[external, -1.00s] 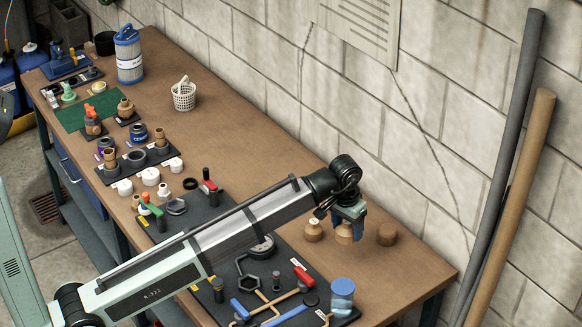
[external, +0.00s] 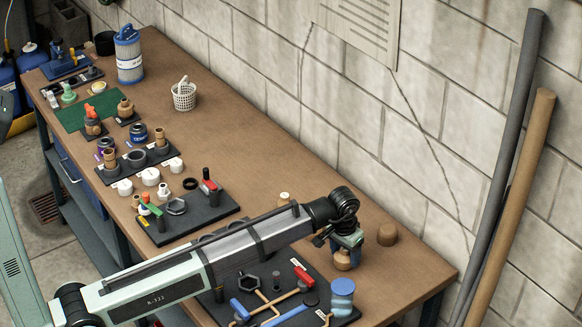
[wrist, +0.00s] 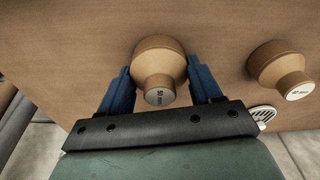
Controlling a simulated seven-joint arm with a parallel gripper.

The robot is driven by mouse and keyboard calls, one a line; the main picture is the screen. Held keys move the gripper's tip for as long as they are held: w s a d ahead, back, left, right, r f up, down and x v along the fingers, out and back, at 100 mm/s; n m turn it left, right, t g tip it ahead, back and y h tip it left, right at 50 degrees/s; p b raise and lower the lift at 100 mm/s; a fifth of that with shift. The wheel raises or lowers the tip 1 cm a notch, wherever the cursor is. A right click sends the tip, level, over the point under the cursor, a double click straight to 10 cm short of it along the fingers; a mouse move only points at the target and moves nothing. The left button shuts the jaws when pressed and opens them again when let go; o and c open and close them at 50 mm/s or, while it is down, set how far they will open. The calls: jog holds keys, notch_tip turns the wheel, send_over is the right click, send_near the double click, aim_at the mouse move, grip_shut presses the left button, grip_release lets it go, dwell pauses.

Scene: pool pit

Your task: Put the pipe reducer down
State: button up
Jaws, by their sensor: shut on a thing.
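The pipe reducer (external: 342,261) is a tan, stepped round piece. In the wrist view the reducer (wrist: 160,66) sits between the two blue fingers, its wide part away from me and its narrow labelled end facing me. My gripper (external: 346,246) is shut on it over the right part of the bench; the gripper also shows in the wrist view (wrist: 160,88). I cannot tell whether the reducer touches the bench top. A similar tan reducer (wrist: 281,70) stands apart to the right in the wrist view.
A brown round piece (external: 387,235) stands behind and right of my gripper. A small pale-topped piece (external: 284,198) shows just behind my arm. The dark tool mat (external: 262,272) lies left of the gripper. Bare bench top (external: 235,140) stretches along the wall.

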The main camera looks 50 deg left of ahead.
aim_at(342, 251)
jog(key=shift+f, duration=0.1)
jog(key=o, duration=1.2)
jog(key=shift+c, duration=0.2)
jog(key=r, duration=0.4)
jog(key=s+r, duration=0.1)
jog(key=r, duration=0.7)
jog(key=shift+s+d, duration=0.15)
jog(key=shift+s, duration=0.1)
